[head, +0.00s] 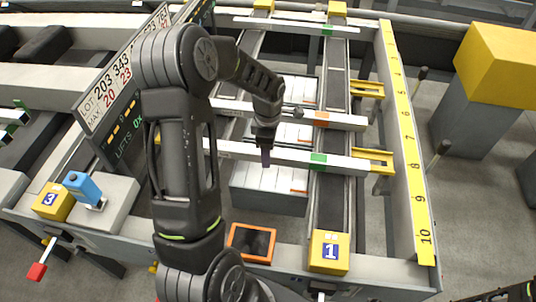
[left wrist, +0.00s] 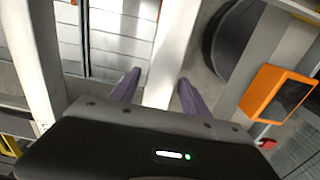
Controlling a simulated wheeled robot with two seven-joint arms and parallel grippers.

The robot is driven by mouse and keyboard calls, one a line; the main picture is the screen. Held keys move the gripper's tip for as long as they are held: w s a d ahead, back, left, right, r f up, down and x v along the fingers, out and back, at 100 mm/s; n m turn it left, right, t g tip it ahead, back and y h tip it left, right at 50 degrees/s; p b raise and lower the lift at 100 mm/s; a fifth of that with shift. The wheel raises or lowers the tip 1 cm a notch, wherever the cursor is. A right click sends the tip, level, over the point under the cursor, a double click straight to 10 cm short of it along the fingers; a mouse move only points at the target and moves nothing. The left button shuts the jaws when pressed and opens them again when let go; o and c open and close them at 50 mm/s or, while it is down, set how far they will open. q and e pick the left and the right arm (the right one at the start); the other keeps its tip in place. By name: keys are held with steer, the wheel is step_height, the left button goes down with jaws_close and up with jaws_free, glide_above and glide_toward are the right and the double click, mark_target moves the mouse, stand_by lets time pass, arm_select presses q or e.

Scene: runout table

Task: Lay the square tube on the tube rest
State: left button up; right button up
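A pale square tube with a green mark (head: 340,163) lies across the dark rails in the head view. My left gripper (head: 265,160) points down at it, left of the mark. In the left wrist view, the open fingers (left wrist: 157,88) stand on either side of a pale tube (left wrist: 168,50), with gaps visible. I cannot tell how deep the fingertips reach. A second tube with an orange mark (head: 345,121) lies parallel behind it, and a third with a green mark (head: 345,30) lies at the far end. I cannot tell which part is the tube rest. My right gripper is out of view.
Yellow brackets (head: 374,155) stick out right of the rails, beside a yellow numbered scale (head: 413,180). A crate with white contents (head: 270,200) sits under the tubes. An orange-framed screen (head: 251,242) and yellow block 1 (head: 329,252) stand at the near edge. A display board (head: 120,75) stands left.

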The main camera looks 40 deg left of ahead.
arm_select(q)
jaws_close()
stand_by(0.3)
steer(key=shift+w, duration=0.1)
stand_by(0.7)
